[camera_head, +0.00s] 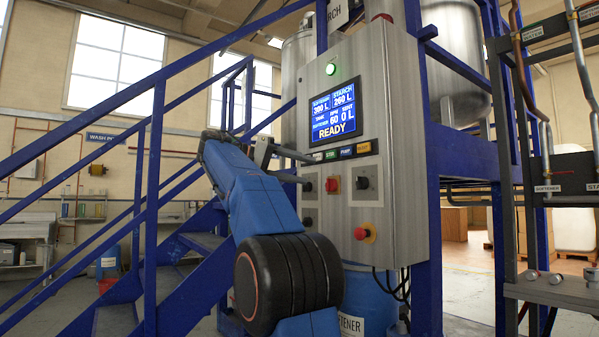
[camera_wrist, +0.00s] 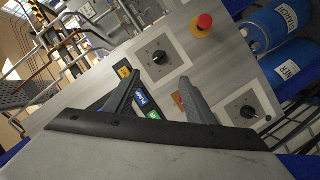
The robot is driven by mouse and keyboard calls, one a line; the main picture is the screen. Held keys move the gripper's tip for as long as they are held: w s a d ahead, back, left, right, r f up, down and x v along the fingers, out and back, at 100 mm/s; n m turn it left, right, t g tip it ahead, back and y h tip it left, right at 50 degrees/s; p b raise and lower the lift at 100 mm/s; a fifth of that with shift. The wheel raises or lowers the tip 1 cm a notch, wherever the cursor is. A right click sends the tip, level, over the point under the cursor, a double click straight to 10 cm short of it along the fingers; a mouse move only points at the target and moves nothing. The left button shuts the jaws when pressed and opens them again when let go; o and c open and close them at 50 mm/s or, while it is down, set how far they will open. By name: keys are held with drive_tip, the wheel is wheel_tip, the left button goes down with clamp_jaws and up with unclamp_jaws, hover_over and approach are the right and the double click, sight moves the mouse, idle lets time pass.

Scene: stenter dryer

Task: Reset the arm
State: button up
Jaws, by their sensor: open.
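My arm, blue with a black joint, reaches up in front of the grey control panel (camera_head: 400,120) in the head view. My gripper (camera_head: 309,170) is level with the panel's row of labels and switches, its fingers pointing at the panel. In the wrist view my gripper (camera_wrist: 160,82) is open, its two grey fingers apart with nothing held between them. A black knob (camera_wrist: 158,57) shows just beyond the fingertips, and a red switch (camera_wrist: 178,101) is partly hidden by the right finger. I cannot tell whether the fingers touch the panel.
The panel screen (camera_head: 335,113) reads READY under a lit green lamp (camera_head: 330,69). A red emergency button (camera_head: 364,233) sits lower on the panel. Blue stair rails (camera_head: 155,190) stand close on the left. A grey rack (camera_head: 560,290) is at right. Blue drums (camera_wrist: 278,25) appear in the wrist view.

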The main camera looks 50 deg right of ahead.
idle(0.3)
drive_tip(key=s+a+f+n+t+y, duration=0.15)
drive_tip(key=a+f+n+t, duration=0.45)
drive_tip(key=f, duration=0.7)
drive_tip(key=s+a+f+n+t+y, duration=0.15)
drive_tip(key=a+f+n+t, duration=0.3)
drive_tip(key=a+f, duration=0.55)
drive_tip(key=s+a+f+n+t+y, duration=0.1)
drive_tip(key=s+a+f+y, duration=0.2)
drive_tip(key=f, duration=0.9)
drive_tip(key=s+a+f+n+t+y, duration=0.1)
drive_tip(key=s+a+f+y, duration=0.2)
drive_tip(key=s+a+f, duration=0.3)
drive_tip(key=s+a+f+n+t+y, duration=0.1)
drive_tip(key=s+a+f+y, duration=0.3)
drive_tip(key=a+f, duration=0.8)
wheel_tip(320, 180, down, 6)
drive_tip(key=shift+s+a+f+n, duration=0.1)
drive_tip(key=shift+s+a+n, duration=0.4)
drive_tip(key=shift+s, duration=0.35)
